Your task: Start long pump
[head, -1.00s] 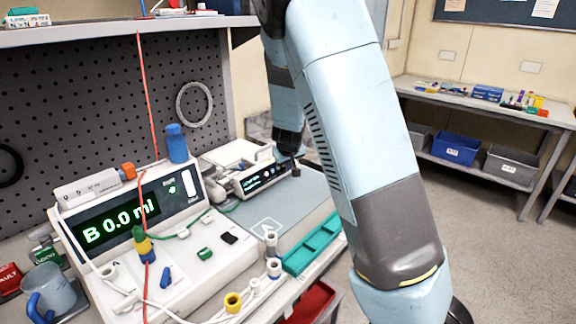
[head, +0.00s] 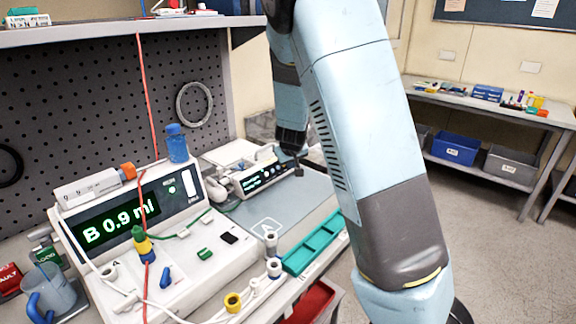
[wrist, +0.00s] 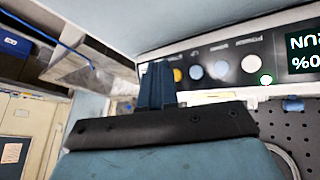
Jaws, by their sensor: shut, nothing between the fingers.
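The long, low pump (head: 238,185) stands at the back of the bench with a small lit display (head: 264,177). In the wrist view its front panel (wrist: 210,52) appears upside down. My gripper (head: 298,172) is shut and empty, at the right end of that pump. In the wrist view its dark fingers (wrist: 157,85) are close to the panel beside the yellow button; contact cannot be told.
A large white pump (head: 190,255) at the front left reads "B 0.9 ml" and has a green light. A teal tray (head: 315,243) lies at the bench's right edge. A blue bottle (head: 177,142), cables and a mug (head: 50,290) stand near. A grey mat (head: 300,200) is mostly clear.

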